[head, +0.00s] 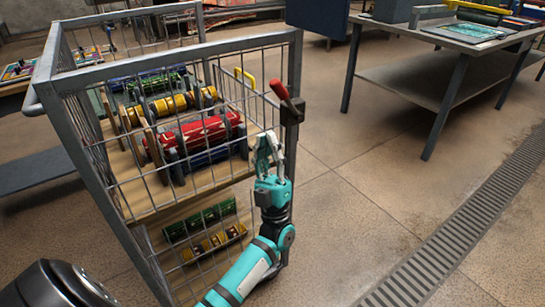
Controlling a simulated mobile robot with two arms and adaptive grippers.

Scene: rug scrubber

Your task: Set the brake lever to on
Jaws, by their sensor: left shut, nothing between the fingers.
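The brake lever (280,90) has a red grip. It is mounted at a dark block on the upper part of the wire cart's corner post, and its grip tilts up and to the left. I can make out no on or off marking. My left gripper (267,146) is shut and empty, with its fingers pointing up. In the picture it is below and slightly left of the lever, in front of the cart's mesh side, with a visible gap to the red grip. My right gripper is not in view.
The wire cart (122,211) holds several rolled rugs on its upper shelf and more items below. A yellow handle (245,77) shows behind the lever. A metal table (440,81) stands at the upper right. Open floor and a drain grate (460,235) lie to the right.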

